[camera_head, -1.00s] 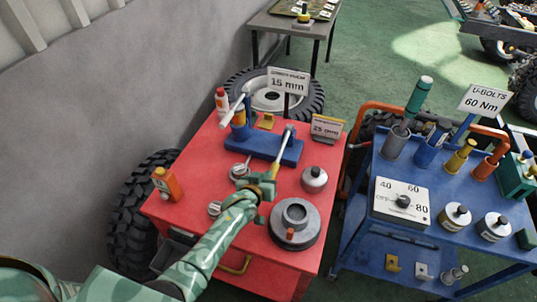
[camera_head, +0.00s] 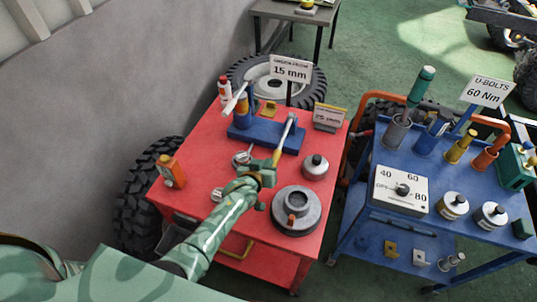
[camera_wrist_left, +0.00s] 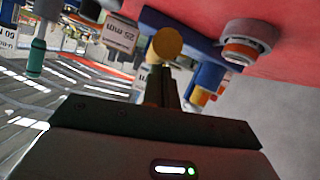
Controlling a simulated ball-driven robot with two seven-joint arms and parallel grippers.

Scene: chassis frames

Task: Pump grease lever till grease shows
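The grease lever (camera_head: 279,147), a rod with a yellow lower part and a grey tip, leans up over the blue pump base (camera_head: 262,143) on the red cart. My left gripper (camera_head: 268,174) is at the lever's lower yellow end. In the left wrist view my fingers (camera_wrist_left: 163,88) are close together at the handle, whose round yellow end (camera_wrist_left: 167,43) shows beyond them. A blue and yellow cylinder (camera_head: 241,116) with a pale tube stands at the base's left. I cannot make out any grease. My right gripper is not in view.
On the red cart (camera_head: 195,150) stand a grey hub (camera_head: 296,212), a silver pot (camera_head: 315,166), an orange bottle (camera_head: 171,171) and a "15 mm" sign (camera_head: 289,70). A blue cart (camera_head: 361,213) with tools stands at the right. A grey wall (camera_head: 150,80) is at the left.

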